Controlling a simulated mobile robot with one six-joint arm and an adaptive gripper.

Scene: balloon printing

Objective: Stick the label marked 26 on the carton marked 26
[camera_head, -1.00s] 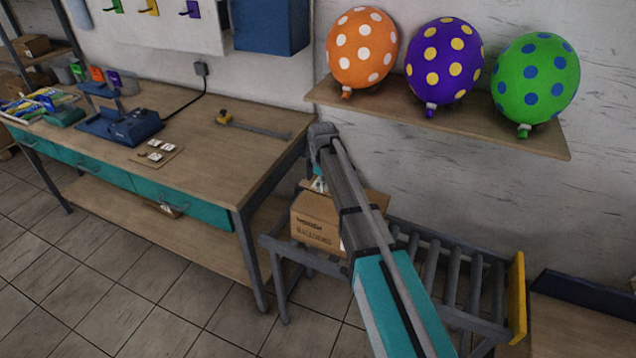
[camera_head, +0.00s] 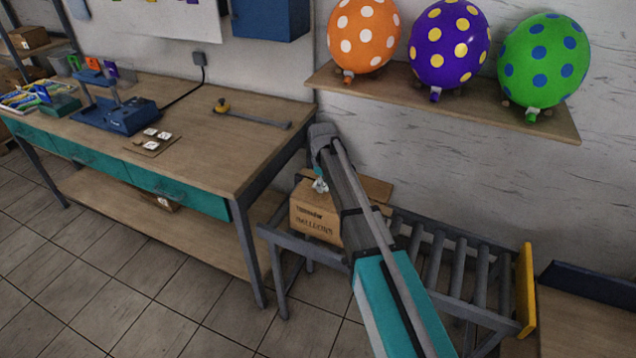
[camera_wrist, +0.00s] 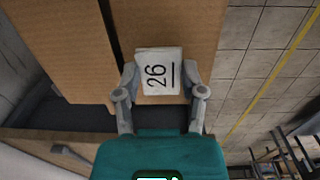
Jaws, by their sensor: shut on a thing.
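The white label marked 26 (camera_wrist: 157,72) is between the two fingers of my gripper (camera_wrist: 160,88) in the wrist view, its number turned sideways. The gripper is shut on it. A brown carton (camera_head: 313,222) with printed lettering, the lower line like "BALLOONS", stands on the roller conveyor in the head view. My gripper (camera_head: 320,186) is at the carton's top, partly hidden by my arm. Brown cardboard (camera_wrist: 195,25) fills the area behind the label in the wrist view. I cannot tell whether the label touches it. No number shows on the carton.
The roller conveyor (camera_head: 455,275) has a yellow end plate (camera_head: 526,290). A wooden workbench (camera_head: 215,150) stands to the left, with a blue device (camera_head: 120,115) and several small white labels (camera_head: 152,139). Polka-dot balloons (camera_head: 447,50) sit on a wall shelf above.

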